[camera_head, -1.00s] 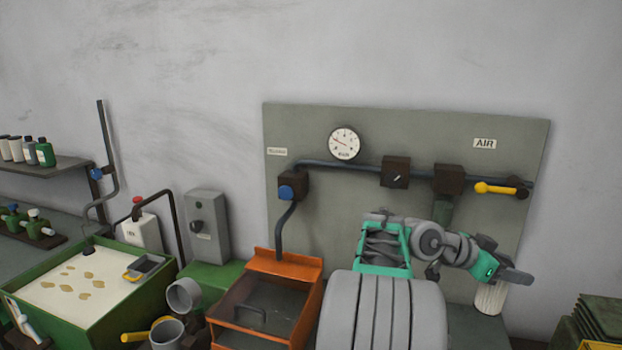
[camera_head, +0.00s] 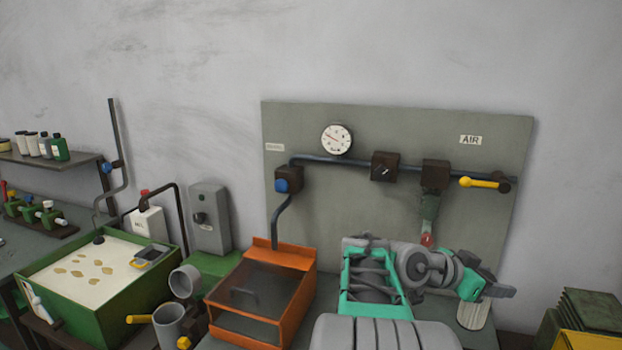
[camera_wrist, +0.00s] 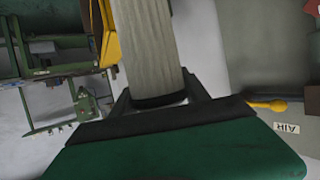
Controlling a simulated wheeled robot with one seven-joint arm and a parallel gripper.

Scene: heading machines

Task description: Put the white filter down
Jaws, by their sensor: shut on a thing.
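The white filter (camera_head: 474,313) is a pale ribbed cylinder at the lower right of the head view, below the grey panel. My gripper (camera_head: 490,292) is shut on it, and its fingers hide the filter's upper end. In the wrist view the filter (camera_wrist: 150,45) runs up from between the two dark fingers (camera_wrist: 158,98) as a pale ribbed column. The head view shows its lower end close to the bench top, but I cannot tell whether it touches.
A grey panel (camera_head: 330,225) on the wall carries a gauge (camera_head: 336,139), pipes and a yellow-handled valve (camera_head: 478,183). An orange bin (camera_head: 292,330) stands left of my arm. A green tank (camera_head: 88,325) is farther left. Stacked green plates (camera_head: 590,308) and a yellow item stand at right.

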